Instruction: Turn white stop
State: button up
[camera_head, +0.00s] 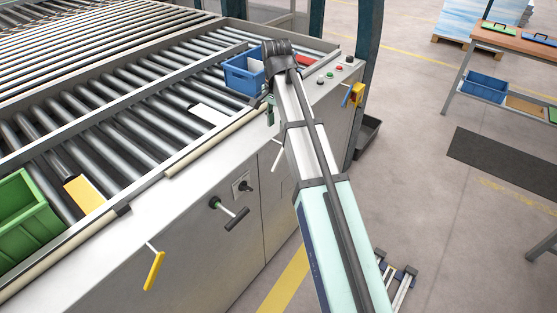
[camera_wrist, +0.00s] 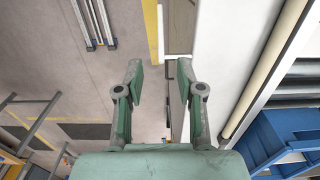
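A slim white lever-like piece (camera_head: 277,156) sticks out from the front of the grey machine cabinet, just left of my arm. It is small in the head view, and I cannot tell for sure that it is the white stop. My gripper (camera_wrist: 160,82) is open and empty in the wrist view, with its two green fingers apart and pointing down past the cabinet edge. In the head view my gripper is mostly hidden behind my arm; a bit of green shows above the lever, apart from it. No white stop is clearly visible between the fingers.
A blue bin (camera_head: 244,76) and a green bin (camera_head: 22,215) stand on the rollers. A control panel (camera_head: 335,75) is right of my arm.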

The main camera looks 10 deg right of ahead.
aim_at(277, 160)
notch_tip(277, 160, down, 17)
jog(key=p, duration=0.3)
dwell(0.4)
grip_shut()
